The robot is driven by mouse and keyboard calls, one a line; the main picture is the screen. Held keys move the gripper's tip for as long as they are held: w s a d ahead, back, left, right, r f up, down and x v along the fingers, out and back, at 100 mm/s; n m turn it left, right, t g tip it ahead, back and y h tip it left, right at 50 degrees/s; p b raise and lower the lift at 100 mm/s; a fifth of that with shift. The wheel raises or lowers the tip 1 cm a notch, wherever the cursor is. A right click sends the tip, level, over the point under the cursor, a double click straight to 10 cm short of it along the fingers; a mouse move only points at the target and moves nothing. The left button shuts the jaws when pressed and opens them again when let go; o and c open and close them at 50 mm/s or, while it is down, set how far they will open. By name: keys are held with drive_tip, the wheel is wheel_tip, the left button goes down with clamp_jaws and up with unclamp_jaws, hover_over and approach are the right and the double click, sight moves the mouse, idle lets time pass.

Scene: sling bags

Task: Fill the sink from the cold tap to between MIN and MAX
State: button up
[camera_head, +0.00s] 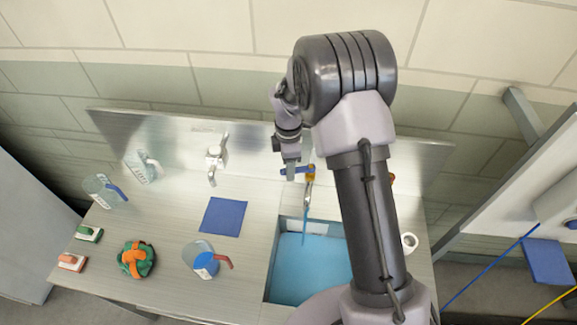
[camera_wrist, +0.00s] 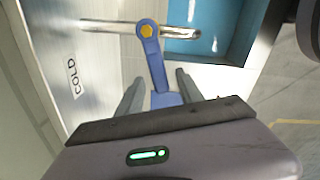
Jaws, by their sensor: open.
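The sink (camera_head: 291,225) is set in the counter and holds blue water (camera_head: 308,272); no MIN or MAX marks are readable. The tap spout (camera_head: 308,193) reaches over it, and a thin blue stream (camera_head: 304,236) seems to run down from it. The tap's blue lever (camera_head: 290,171) sticks out left. In the wrist view, the blue lever (camera_wrist: 154,62) has a yellow hub, near a "COLD" label (camera_wrist: 75,76). My gripper (camera_wrist: 160,88) is open, its fingers on either side of the lever's end. In the head view my gripper (camera_head: 291,172) is at the lever.
A white cup (camera_head: 409,242) is right of the sink. A metal backsplash runs behind.

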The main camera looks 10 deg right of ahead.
drive_tip(key=shift+f, duration=0.25)
clamp_jaws()
idle(1.3)
